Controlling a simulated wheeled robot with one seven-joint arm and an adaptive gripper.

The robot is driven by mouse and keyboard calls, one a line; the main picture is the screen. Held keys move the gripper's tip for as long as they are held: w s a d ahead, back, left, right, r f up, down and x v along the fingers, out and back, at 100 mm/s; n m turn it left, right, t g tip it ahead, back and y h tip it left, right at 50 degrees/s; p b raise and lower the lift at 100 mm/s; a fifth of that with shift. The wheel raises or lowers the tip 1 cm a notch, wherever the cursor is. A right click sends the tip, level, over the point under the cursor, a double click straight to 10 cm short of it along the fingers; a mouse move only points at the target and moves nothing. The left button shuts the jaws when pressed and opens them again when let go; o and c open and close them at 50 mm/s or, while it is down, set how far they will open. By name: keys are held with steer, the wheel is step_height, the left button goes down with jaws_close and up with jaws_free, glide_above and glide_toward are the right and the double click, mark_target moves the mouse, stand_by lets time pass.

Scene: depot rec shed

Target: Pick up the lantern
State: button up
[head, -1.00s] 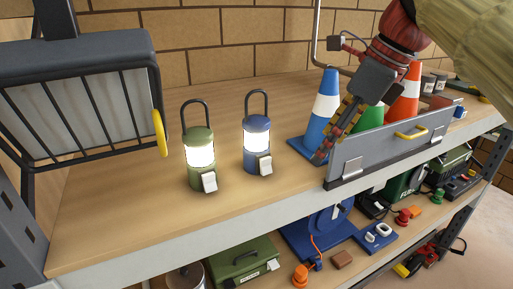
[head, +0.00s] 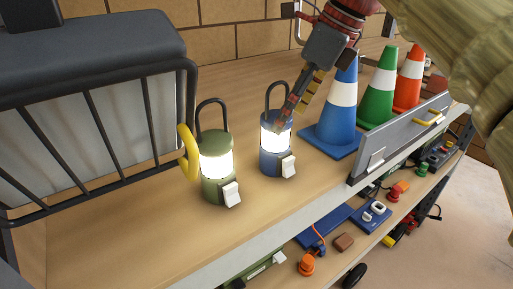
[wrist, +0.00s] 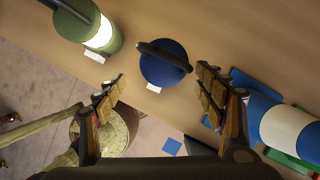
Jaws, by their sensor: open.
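Two lit lanterns stand upright on the wooden shelf. The green lantern (head: 218,187) is on the left in the head view, and the blue lantern (head: 272,160) is to its right. Each has a dark loop handle and a white tag on its front. My gripper (head: 282,122) is open and overlaps the top of the blue lantern in the head view. In the wrist view the blue lantern (wrist: 163,68) shows from above, between and beyond my open fingertips (wrist: 160,78). The green lantern (wrist: 80,25) is left of the fingers there. Nothing is held.
Blue (head: 341,118), green (head: 381,88) and orange (head: 409,80) cones stand right of the lanterns, behind a grey panel (head: 400,140). A dark barred cage with a yellow handle (head: 187,152) is close on the left. A lower shelf holds several small items.

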mark_target(276, 136)
steer(key=shift+a+f, duration=0.2)
steer(key=shift+f, duration=0.3)
steer(key=x, duration=0.6)
steer(key=shift+w+f+p, duration=0.35)
steer(key=shift+d, duration=0.1)
steer(key=shift+c, duration=1.1)
steer(key=c, duration=1.5)
steer(key=shift+r, duration=0.1)
